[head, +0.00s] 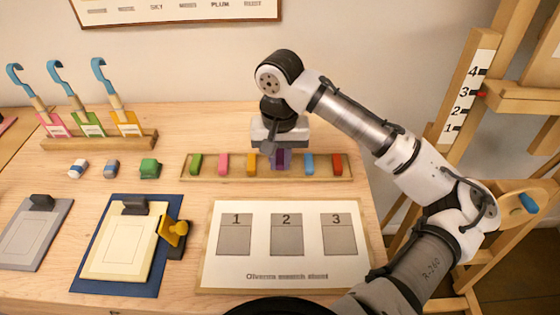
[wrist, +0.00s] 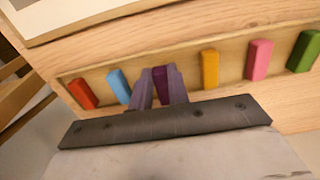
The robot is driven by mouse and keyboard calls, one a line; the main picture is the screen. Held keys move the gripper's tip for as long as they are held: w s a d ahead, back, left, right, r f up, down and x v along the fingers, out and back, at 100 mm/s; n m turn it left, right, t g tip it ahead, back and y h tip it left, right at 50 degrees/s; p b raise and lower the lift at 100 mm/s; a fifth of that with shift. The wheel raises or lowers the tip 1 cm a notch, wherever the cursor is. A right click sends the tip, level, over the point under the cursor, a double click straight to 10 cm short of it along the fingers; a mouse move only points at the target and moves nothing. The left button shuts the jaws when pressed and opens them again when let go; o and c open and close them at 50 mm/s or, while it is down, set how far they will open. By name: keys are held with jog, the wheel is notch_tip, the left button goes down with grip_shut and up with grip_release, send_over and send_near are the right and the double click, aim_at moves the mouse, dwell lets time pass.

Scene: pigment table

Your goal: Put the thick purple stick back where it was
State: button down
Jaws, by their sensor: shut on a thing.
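The thick purple stick (wrist: 161,84) is between the two fingers of my gripper (wrist: 162,82) in the wrist view. My gripper (head: 280,160) is shut on it and points down over the long wooden tray (head: 265,179). In the head view the purple stick is mostly hidden by my gripper. It stands in the row between the yellow stick (head: 251,163) and the light blue stick (head: 308,163). I cannot tell whether its lower end touches the tray floor.
Green (head: 196,163), pink (head: 223,164) and red (head: 337,164) sticks stand in the same tray. In front lies a numbered sheet (head: 285,262) with three grey boxes. Clipboards (head: 125,240), small blocks (head: 150,168) and a tool rack (head: 85,143) are at left. An easel (head: 455,110) stands right.

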aim_at(280, 163)
jog(key=shift+f, duration=0.8)
jog(key=c, duration=1.3)
grip_release()
jog(key=shift+c, duration=0.2)
notch_tip(280, 163, up, 12)
jog(key=shift+b, duration=0.45)
jog(key=shift+r, duration=0.1)
